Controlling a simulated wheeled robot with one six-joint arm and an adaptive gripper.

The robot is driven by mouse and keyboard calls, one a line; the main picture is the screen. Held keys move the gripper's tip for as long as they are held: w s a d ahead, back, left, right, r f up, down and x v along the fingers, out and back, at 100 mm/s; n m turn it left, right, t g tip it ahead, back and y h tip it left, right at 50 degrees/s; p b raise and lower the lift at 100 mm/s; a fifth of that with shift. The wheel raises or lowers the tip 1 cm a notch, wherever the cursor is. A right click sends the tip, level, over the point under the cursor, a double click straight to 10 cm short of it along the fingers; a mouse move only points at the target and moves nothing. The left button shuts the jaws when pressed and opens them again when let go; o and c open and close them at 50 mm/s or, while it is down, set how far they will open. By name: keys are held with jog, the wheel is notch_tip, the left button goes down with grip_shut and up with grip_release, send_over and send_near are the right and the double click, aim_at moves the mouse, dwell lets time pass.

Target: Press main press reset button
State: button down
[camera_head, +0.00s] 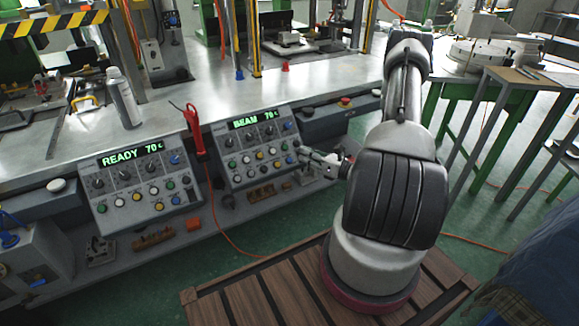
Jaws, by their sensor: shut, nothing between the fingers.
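Two sloped control panels hang on the front of the steel bench. The left panel (140,184) shows "READY 70" in green, and the right panel (256,152) shows a green "BEAM 70" readout. Both carry dark knobs and rows of small coloured buttons. I cannot read which one is the main press reset button. My gripper (300,152) is shut and empty at the right edge of the right panel, close to its lower right buttons. I cannot tell whether its tips touch the panel. Part of the button row there may be hidden by the gripper.
A red handheld tool (195,130) with an orange cable hangs between the panels. A spray can (123,97) stands on the bench (205,87). A red button box (345,103) sits right of the right panel. A wooden pallet (250,300) lies below; green floor shows between.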

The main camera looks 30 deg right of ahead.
aim_at(289, 160)
jog(key=shift+w+r, duration=0.1)
jog(key=shift+r, duration=0.15)
jog(key=shift+w+a+f, duration=0.1)
jog(key=shift+w+f, duration=1.35)
jog(key=shift+w, duration=0.25)
jog(key=shift+w+f, duration=1.4)
jog(key=shift+w, duration=0.25)
jog(key=shift+w+f, duration=0.15)
jog(key=shift+w+f, duration=0.1)
jog(key=shift+w, duration=0.1)
jog(key=shift+w+f, duration=0.3)
jog(key=shift+s+r, duration=0.55)
jog(key=shift+s, duration=0.1)
